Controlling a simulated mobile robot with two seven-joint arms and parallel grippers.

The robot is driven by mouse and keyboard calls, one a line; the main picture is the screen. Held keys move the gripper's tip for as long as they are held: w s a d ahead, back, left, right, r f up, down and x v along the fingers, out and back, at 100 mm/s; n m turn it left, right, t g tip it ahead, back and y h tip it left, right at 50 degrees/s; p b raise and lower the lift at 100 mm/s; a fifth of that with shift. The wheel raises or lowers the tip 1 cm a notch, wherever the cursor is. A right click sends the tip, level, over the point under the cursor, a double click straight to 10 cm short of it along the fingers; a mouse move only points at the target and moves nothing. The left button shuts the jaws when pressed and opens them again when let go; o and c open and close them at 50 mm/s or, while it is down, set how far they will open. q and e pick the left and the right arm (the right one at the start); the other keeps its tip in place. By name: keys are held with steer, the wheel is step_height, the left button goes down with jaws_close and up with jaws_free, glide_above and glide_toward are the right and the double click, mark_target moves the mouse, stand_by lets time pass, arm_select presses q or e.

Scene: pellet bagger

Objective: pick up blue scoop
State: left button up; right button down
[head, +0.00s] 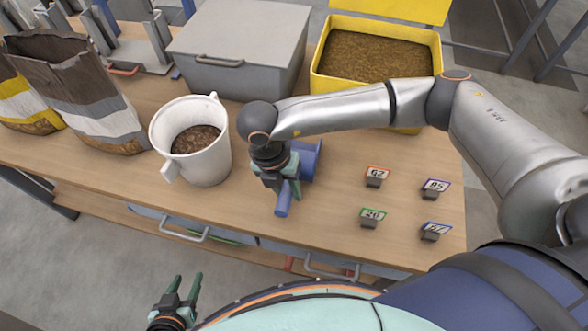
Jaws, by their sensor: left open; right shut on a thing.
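The blue scoop (308,162) is on the wooden table, right of the white bucket. Its handle sticks out toward the table's front edge. My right gripper (286,190) reaches down over it and is shut on the scoop's handle. The gripper and wrist hide part of the scoop, and I cannot tell whether it is lifted off the table. My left gripper (181,290) is open and empty, low in the view in front of the table.
A white bucket (208,158) with brown pellets stands left of the scoop. Paper bags (85,100) stand far left. A grey lidded box (240,45) and a yellow bin (322,75) of pellets are behind. Several number cards (376,176) stand at right.

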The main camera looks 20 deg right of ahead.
steer(key=shift+r, duration=0.55)
steer(key=s+a+r+b, duration=0.2)
steer(key=s+a+r, duration=0.5)
steer(key=a+r, duration=0.5)
steer(key=shift+s, duration=0.25)
steer(key=shift+f, duration=0.1)
